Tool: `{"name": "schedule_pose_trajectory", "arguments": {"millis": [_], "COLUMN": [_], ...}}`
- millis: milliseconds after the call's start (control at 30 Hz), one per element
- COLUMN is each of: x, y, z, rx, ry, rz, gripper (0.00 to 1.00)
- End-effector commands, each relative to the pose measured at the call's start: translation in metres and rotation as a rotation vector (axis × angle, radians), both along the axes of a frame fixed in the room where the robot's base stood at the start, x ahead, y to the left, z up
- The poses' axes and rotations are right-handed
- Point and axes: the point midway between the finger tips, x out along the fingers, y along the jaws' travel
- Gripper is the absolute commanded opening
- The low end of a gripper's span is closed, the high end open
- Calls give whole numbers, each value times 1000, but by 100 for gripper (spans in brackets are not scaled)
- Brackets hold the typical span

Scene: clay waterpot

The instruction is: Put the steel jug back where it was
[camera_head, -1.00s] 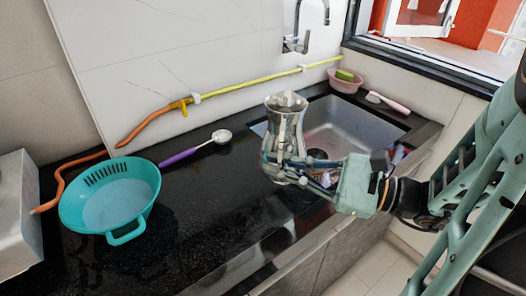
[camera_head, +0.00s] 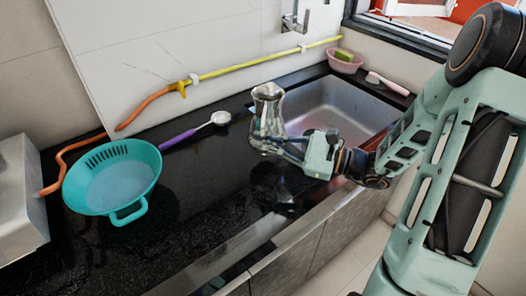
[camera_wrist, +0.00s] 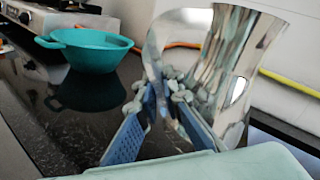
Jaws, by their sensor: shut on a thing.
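The steel jug (camera_head: 268,97) is shiny, with a flared mouth and narrow neck. It stands about upright in my gripper (camera_head: 264,140), by the left edge of the sink. The jug's base is hidden by the fingers. I cannot tell whether it touches the black counter (camera_head: 190,235).
A teal colander (camera_head: 88,198) sits at the left of the counter. A purple-handled ladle (camera_head: 190,132) lies near the wall. The sink (camera_head: 335,108) is to the right, with a pink bowl (camera_head: 345,65) and a brush (camera_head: 385,83) behind it. The counter's front middle is clear.

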Motion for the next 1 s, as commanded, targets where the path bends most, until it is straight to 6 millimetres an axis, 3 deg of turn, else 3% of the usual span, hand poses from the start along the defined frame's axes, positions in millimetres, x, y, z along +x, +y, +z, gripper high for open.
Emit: {"name": "schedule_pose_trajectory", "arguments": {"millis": [100,300,733,767,900,1000], "x": [9,8,8,8,8,8], "y": [2,1,1,1,1,1], "z": [-12,-37,-43,-43,-42,-42], "rx": [3,3,2,0,0,0], "ry": [-1,0,-2,0,0,0], "rz": [1,1,0,0,-1,-1], "gripper": [0,0,0,9,25,25]}}
